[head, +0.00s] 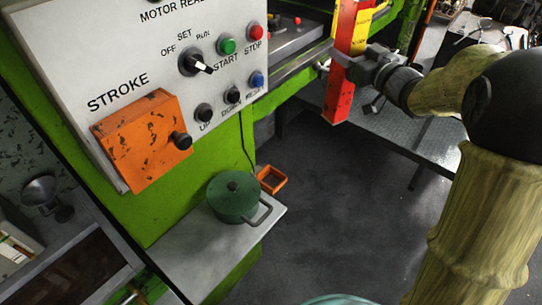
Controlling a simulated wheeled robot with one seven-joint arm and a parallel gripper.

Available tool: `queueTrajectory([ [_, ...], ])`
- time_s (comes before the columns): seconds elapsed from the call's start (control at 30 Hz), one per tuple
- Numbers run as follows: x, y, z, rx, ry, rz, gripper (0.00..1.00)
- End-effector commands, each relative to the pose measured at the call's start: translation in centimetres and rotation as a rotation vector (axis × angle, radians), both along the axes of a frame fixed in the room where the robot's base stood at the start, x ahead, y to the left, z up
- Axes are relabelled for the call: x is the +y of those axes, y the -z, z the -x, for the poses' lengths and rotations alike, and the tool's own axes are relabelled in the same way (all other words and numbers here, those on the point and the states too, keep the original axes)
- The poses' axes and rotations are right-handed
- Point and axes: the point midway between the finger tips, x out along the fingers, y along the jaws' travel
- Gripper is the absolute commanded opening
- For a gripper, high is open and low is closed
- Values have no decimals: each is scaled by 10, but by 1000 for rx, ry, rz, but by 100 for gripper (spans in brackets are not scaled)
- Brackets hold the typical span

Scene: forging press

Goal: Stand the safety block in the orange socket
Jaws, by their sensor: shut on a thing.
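The safety block is a tall red bar (340,92) with a yellow face that carries lettering. It is upright, slightly tilted in the picture, and its top is cut off by the frame edge. My gripper (352,66) is shut on its middle from the right and holds it in the air. A small open orange frame (272,180), which looks like the orange socket, is lower left of the block, next to the green pot. The block's lower end is well apart from it. The socket's inside is small and hard to make out.
A green lidded pot (234,196) with a handle stands on a grey shelf (190,247) left of the socket. The grey control panel (130,55) has buttons, a switch and a protruding orange box (147,140). A metal-plate table (400,135) is behind. Dark floor (330,200) is open between.

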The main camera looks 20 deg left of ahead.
Motion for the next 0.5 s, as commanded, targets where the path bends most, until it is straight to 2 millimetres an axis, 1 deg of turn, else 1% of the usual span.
queueTrajectory([
  [0.03,-4,31,0,1,-28,-4,0],
  [0.3,-18,134,15,-3,-207,-5,0],
  [0.4,-25,164,23,-4,-266,-6,0],
  [0.5,-30,183,30,-6,-311,-5,0],
])
